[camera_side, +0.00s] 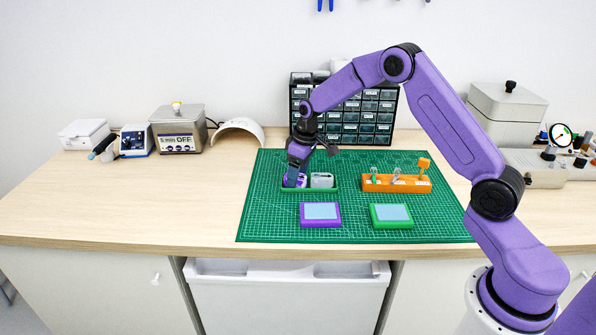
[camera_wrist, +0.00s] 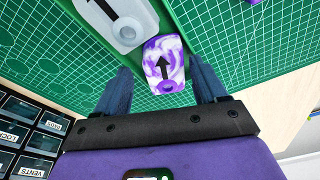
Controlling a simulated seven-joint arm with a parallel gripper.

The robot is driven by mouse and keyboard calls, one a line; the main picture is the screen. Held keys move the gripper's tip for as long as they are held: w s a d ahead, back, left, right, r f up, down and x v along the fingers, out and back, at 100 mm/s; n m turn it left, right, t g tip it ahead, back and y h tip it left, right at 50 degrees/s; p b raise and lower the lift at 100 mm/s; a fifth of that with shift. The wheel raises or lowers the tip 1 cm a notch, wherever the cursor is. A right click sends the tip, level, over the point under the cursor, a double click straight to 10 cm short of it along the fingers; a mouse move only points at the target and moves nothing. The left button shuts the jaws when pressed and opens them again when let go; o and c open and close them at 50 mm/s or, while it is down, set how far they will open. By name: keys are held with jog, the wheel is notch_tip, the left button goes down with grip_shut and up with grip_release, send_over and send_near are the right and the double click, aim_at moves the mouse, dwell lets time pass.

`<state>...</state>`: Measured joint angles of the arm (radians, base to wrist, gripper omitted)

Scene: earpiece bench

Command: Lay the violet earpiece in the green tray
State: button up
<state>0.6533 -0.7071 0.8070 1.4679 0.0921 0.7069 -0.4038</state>
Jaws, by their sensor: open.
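The violet earpiece (camera_wrist: 164,65), marbled violet and white with a black arrow, sits in a green holder (camera_wrist: 190,18) in the wrist view. My gripper (camera_wrist: 160,88) is open, with one dark finger on each side of the earpiece; I cannot tell whether either touches it. In the side view my gripper (camera_side: 295,181) is low at the left end of the holder and partly hides the earpiece. The green tray (camera_side: 392,226), with a light blue pad inside and nothing on it, lies at the front right of the mat.
A grey-white earpiece (camera_wrist: 122,22) sits beside the violet one in the holder. A violet tray (camera_side: 321,225) lies left of the green tray. An orange rack (camera_side: 396,187) with small items stands behind the green tray. A drawer cabinet (camera_side: 365,125) stands behind the mat.

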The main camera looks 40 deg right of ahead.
aim_at(305, 177)
notch_tip(305, 177, up, 12)
jog(key=s, duration=0.2)
jog(key=shift+d, duration=0.45)
jog(key=s+a+r+n+g, duration=0.1)
jog(key=s+a+n, duration=0.1)
jog(key=s+a, duration=0.6)
jog(key=s+a+r+n, duration=0.15)
jog(key=s+a, duration=0.35)
jog(key=s, duration=0.5)
jog(key=s+d+f+n, duration=0.1)
jog(key=s+n, duration=0.1)
jog(key=s, duration=0.9)
jog(key=s+d+f+n, duration=0.1)
jog(key=s+n, duration=0.1)
jog(key=s, duration=0.9)
jog(key=shift+s+d+f+n+g, duration=0.2)
jog(key=shift+s+f+n+g, duration=0.05)
jog(key=shift+f+n+g, duration=0.1)
